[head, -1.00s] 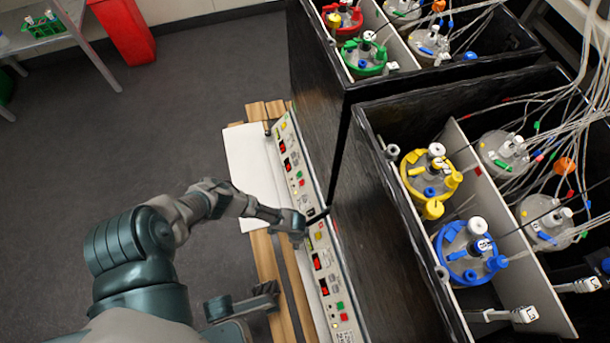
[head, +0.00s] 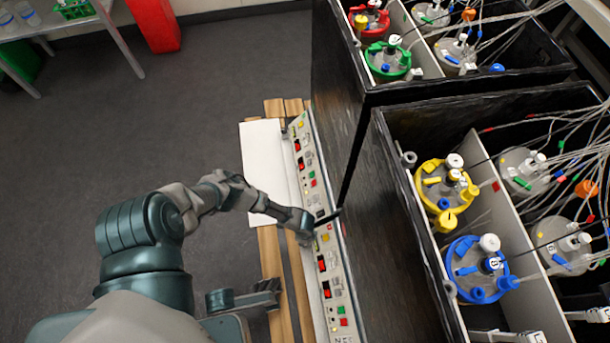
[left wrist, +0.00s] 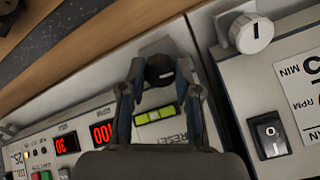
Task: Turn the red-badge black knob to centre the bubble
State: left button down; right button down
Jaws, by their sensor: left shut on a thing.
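My left gripper (left wrist: 161,72) is shut on a black knob (left wrist: 159,68), one finger on each side of it, in the left wrist view. Just below the knob, between the fingers, lies a yellow-green bubble vial (left wrist: 158,114) on the pale panel. The vial is too small to tell where its bubble sits. I cannot make out a red badge at the knob. In the head view my left gripper (head: 304,235) is at the long control panel (head: 341,297), and hides the knob.
Red displays (left wrist: 100,133) and a reset label lie beside the vial. A white knob (left wrist: 250,33) and a black rocker switch (left wrist: 270,135) are on the neighbouring unit at right. Black boxes (head: 385,230) with coloured-lid vessels and tubing stand behind the panel. Grey floor (head: 210,110) is free.

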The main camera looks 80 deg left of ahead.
pick_arm(q)
jog(key=c, duration=0.8)
grip_release()
jog(key=shift+r, duration=0.25)
notch_tip(320, 180, up, 11)
jog(key=shift+r, duration=0.15)
